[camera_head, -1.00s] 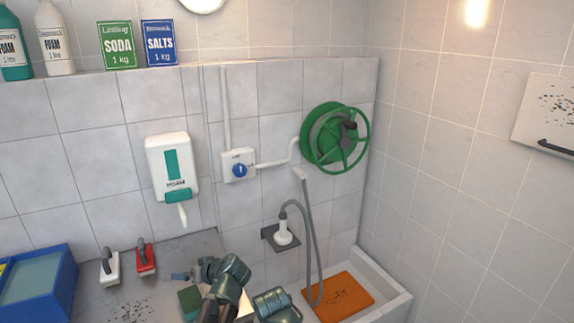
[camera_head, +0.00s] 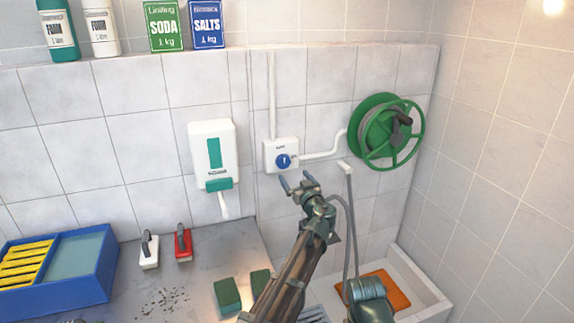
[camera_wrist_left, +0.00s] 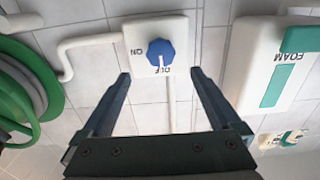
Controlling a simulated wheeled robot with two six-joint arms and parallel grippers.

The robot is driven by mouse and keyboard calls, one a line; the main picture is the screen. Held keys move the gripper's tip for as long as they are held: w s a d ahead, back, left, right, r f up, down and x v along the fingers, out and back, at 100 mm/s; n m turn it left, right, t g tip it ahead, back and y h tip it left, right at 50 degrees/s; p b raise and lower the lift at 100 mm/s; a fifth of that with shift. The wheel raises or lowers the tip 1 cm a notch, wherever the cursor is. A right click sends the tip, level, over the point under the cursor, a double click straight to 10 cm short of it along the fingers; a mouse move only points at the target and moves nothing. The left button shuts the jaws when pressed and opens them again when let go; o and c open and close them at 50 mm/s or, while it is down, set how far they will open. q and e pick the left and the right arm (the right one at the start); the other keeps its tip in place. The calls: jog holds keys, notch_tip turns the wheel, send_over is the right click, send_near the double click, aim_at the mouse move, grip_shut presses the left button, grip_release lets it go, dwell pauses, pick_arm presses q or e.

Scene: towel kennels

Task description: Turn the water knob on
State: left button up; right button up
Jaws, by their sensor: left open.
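The blue water knob (camera_head: 284,161) sits on a white wall box (camera_head: 270,148) between the foam dispenser and the hose reel. In the left wrist view, which looks upside down, the knob (camera_wrist_left: 160,52) has its white mark at the OFF label; ON is printed at the box's left side. My left gripper (camera_head: 296,181) is open and empty, just below the knob in the head view. In the left wrist view its fingers (camera_wrist_left: 160,76) are spread wide, pointing toward the box with the knob between their lines, not touching it. My right gripper is not in view.
A white foam dispenser (camera_head: 211,150) hangs left of the box. A green hose reel (camera_head: 378,130) is at right, joined by a white pipe (camera_head: 322,155). Two brushes, green sponges (camera_head: 228,295) and a blue crate (camera_head: 108,275) lie below. The wall around the knob is free.

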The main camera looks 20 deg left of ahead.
aim_at(284, 163)
pick_arm(q)
jog(key=x, duration=1)
jog(key=shift+w+a, duration=0.1)
jog(key=shift+a, duration=0.1)
jog(key=c, duration=1.4)
jog(key=shift+o, duration=0.2)
